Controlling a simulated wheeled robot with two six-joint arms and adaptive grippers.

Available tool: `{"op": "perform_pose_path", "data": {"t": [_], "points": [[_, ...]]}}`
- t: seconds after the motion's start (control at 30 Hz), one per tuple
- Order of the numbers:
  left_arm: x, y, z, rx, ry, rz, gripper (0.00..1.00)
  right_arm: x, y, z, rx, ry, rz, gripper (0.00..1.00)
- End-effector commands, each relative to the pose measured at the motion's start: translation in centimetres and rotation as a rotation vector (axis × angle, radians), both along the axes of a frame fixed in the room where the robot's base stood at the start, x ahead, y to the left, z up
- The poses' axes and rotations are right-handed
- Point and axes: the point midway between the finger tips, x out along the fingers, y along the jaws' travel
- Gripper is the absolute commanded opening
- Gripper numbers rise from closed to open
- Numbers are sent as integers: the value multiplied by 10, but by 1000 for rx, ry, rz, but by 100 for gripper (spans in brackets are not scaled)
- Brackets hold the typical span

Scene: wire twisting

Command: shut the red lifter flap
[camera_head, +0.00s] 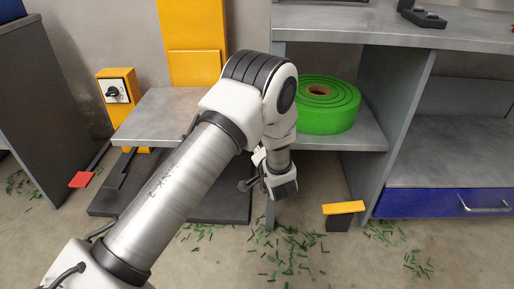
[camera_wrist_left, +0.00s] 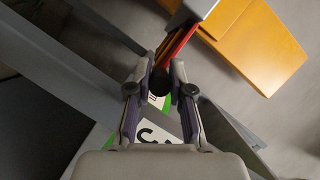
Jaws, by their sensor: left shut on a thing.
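In the left wrist view a narrow red piece, seemingly the red lifter flap (camera_wrist_left: 181,43), runs down from a pale grey block. Its lower end meets a dark rounded end (camera_wrist_left: 160,82) between my left gripper's (camera_wrist_left: 160,88) fingers. The fingers are closed on that dark end, one on each side. In the head view my left arm crosses the middle, and its gripper is mostly hidden behind the wrist beside the grey bench. The lifter flap cannot be made out there. My right gripper is in neither view.
A yellow switch box (camera_head: 116,92) and a red pedal (camera_head: 82,180) stand at left. A yellow-topped pedal (camera_head: 343,208) is on the floor at right, among green scraps. A blue drawer (camera_head: 440,203) is beyond it.

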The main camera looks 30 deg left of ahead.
Motion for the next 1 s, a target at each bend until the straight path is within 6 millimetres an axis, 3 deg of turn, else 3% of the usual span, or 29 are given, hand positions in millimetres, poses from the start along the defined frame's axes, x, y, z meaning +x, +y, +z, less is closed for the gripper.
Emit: {"op": "perform_pose_path", "data": {"t": [0.6, 1.0], "points": [[-4, 7, 37, -364, -222, 3, 0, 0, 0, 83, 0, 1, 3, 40], [-12, 20, 54, -687, -422, 3, 0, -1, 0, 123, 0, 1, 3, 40]]}}
